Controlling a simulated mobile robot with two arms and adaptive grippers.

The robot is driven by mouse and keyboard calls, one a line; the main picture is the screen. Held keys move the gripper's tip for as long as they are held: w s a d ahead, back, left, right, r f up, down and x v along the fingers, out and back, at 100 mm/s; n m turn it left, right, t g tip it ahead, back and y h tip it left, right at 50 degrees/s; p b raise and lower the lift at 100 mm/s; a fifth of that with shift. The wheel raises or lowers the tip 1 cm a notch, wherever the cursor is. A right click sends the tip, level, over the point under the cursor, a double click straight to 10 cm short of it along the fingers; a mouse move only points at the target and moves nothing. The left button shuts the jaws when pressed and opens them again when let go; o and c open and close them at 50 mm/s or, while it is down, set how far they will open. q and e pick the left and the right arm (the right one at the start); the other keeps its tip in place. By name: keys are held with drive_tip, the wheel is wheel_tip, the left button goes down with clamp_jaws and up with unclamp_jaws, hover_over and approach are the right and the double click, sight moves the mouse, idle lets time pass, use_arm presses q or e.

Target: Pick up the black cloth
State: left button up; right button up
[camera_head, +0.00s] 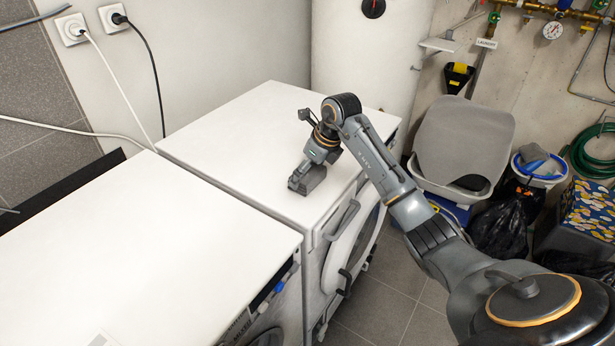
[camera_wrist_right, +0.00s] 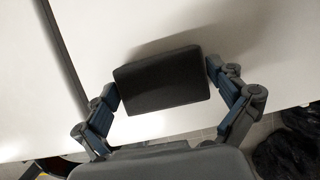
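The black cloth (camera_wrist_right: 162,82) shows in the right wrist view as a dark, folded, block-like rectangle between the two fingers of my right gripper (camera_wrist_right: 163,80). Both fingertips appear to touch its opposite short sides. In the head view the cloth (camera_head: 311,181) is a small dark shape at the front part of the far white machine's top, under my right gripper (camera_head: 307,178). Its underside is hidden, so I cannot tell whether it touches the top. My left gripper is out of view.
The far washing machine (camera_head: 236,110) and the near one (camera_head: 150,250) have mostly bare white tops. A grey laundry basket (camera_head: 462,140), black bags (camera_head: 500,228) and a bucket (camera_head: 540,168) stand at right. Tiled floor (camera_head: 385,300) is open before the machines.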

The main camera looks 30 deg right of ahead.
drive_tip(key=c, duration=0.4)
drive_tip(key=shift+o, duration=0.2)
drive_tip(key=shift+w+r, duration=0.1)
drive_tip(key=shift+r, duration=0.45)
drive_tip(key=s+d+r+b, duration=0.1)
drive_tip(key=s+r+b, duration=0.2)
drive_tip(key=s+r, duration=0.9)
drive_tip(key=shift+s, duration=1.1)
